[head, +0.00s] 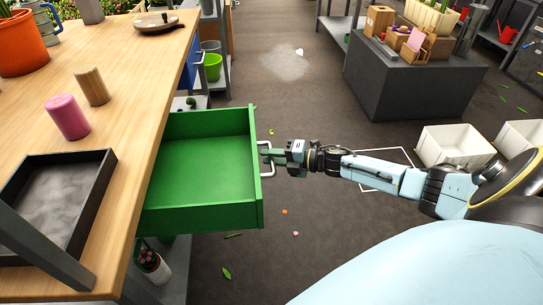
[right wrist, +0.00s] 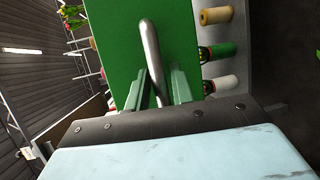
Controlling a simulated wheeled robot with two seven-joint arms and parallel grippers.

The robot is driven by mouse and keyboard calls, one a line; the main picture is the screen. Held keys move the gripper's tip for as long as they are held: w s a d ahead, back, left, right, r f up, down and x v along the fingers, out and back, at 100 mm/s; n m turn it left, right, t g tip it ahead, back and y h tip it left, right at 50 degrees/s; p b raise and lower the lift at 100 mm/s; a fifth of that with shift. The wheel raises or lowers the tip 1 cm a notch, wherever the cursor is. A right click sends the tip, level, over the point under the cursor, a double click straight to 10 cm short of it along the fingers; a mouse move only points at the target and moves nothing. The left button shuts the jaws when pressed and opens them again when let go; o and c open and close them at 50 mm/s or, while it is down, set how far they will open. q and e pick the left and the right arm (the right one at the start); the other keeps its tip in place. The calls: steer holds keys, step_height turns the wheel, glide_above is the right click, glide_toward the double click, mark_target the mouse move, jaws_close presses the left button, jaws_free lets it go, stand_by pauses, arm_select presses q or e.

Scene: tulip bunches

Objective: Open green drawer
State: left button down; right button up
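The green drawer (head: 205,172) stands pulled far out of the wooden workbench in the head view, and its inside looks empty. Its metal handle (head: 266,190) is on the front panel, facing right. My right gripper (head: 268,154) reaches in from the right, at the far part of the handle. The green drawer front (right wrist: 115,40) lies just beyond. My left gripper is not in view.
The workbench top (head: 130,110) carries a pink cylinder (head: 68,117), a wooden cylinder (head: 92,86), an orange pot (head: 22,45) and a dark tray (head: 108,165). A potted plant (head: 152,264) is below the drawer. White crates (head: 455,147) stand at right. The floor right of the drawer is mostly free.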

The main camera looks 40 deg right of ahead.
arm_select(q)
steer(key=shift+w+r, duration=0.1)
